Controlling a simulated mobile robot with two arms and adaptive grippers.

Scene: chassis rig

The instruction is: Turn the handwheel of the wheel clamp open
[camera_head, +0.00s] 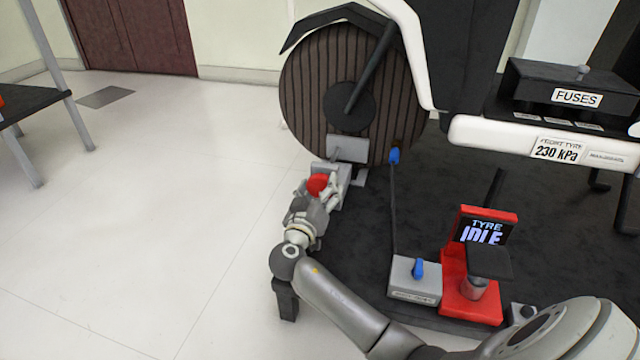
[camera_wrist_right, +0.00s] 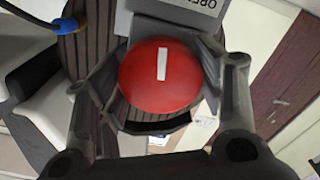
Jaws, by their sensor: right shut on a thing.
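The red round handwheel (camera_head: 317,184) sits on the grey wheel clamp (camera_head: 347,150) at the foot of the large dark tyre (camera_head: 305,90). My right gripper (camera_head: 325,190) reaches it from the front and is shut on it. In the right wrist view the handwheel (camera_wrist_right: 160,76) lies between the two fingers of my right gripper (camera_wrist_right: 160,90), and its white mark points nearly straight up in the picture. A grey plate (camera_wrist_right: 190,15) with lettering, partly cut off, is behind it. My left gripper is not in view.
A red tyre unit (camera_head: 470,285) reading "TYRE IDLE" and a grey box (camera_head: 414,279) with a blue lever stand on the dark mat to the right. A hose with a blue end (camera_head: 394,156) rises beside the tyre. The floor (camera_head: 150,220) at left is clear.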

